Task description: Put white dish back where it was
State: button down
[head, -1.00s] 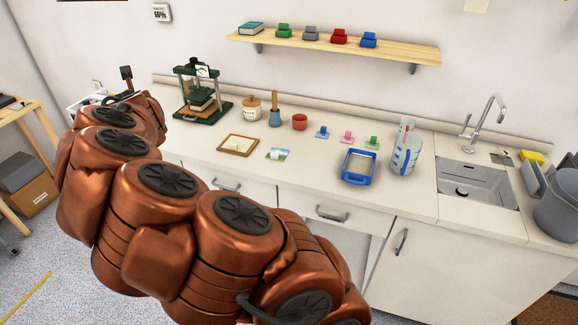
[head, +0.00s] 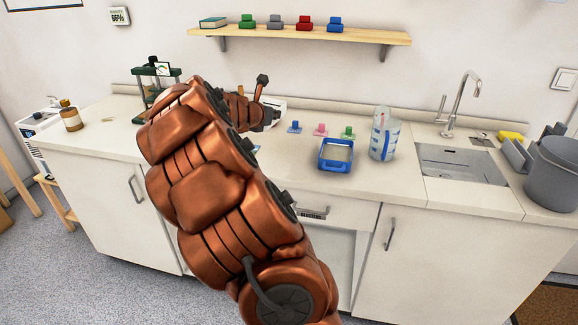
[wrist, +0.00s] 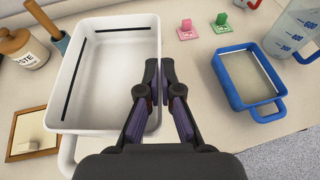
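The white dish (wrist: 112,70) is a deep rectangular tray with dark strips inside. It fills the left of the wrist view and hangs above the counter, hiding part of what lies beneath. My gripper (wrist: 160,68) is shut on its right wall, one finger over the inside and one outside. In the head view only a bit of the dish (head: 277,104) shows behind my gripper (head: 268,100); my arm hides much of the counter there.
A blue tray (head: 322,166) and a measuring jug (head: 383,135) stand right of the dish, before the sink (head: 460,165). Small blue, pink and green blocks (head: 320,130) sit behind. A paste jar (wrist: 20,48) and wooden frame (wrist: 32,133) are at left. A shelf (head: 300,37) hangs above.

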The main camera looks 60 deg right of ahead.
jog(key=s+d+f+m+g+b, duration=0.2)
jog(key=s+d+f, duration=0.1)
jog(key=s, duration=0.3)
send_over(298, 162)
jog(key=shift+g, duration=0.3)
notch_tip(298, 162, down, 5)
jog(key=shift+r, duration=0.15)
jog(key=shift+f+b, duration=0.55)
jog(key=shift+f, duration=1.95)
jog(key=shift+f, duration=0.1)
jog(key=c, duration=1.8)
grip_release()
jog(key=shift+c, duration=0.2)
jog(key=o, duration=0.5)
